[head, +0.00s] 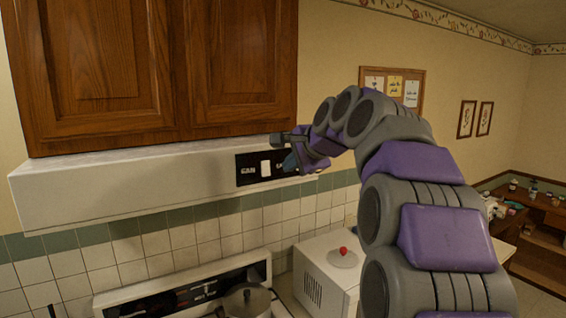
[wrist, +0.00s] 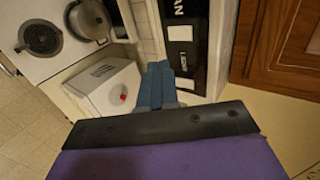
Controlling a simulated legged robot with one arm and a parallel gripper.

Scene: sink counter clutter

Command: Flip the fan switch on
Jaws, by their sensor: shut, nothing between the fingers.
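The fan switch (head: 265,169) is a white rocker on a black panel (head: 246,178) in the front of the white range hood. The word FAN stands to its left. In the wrist view the panel runs vertically, with a white rocker (wrist: 180,33) below the letters "AN" and a second white rocker (wrist: 188,84) lower down. My gripper (head: 290,160) is at the right part of the panel, covering part of it. In the wrist view its blue fingers (wrist: 157,86) are together and empty, beside the lower rocker. I cannot tell whether they touch the panel.
Wooden cabinets (head: 240,60) sit directly above the hood (head: 120,190). Below are a stove with a pot (head: 247,300) and a white box-shaped appliance with a red knob (head: 325,270). The wall left of my arm below the hood is open.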

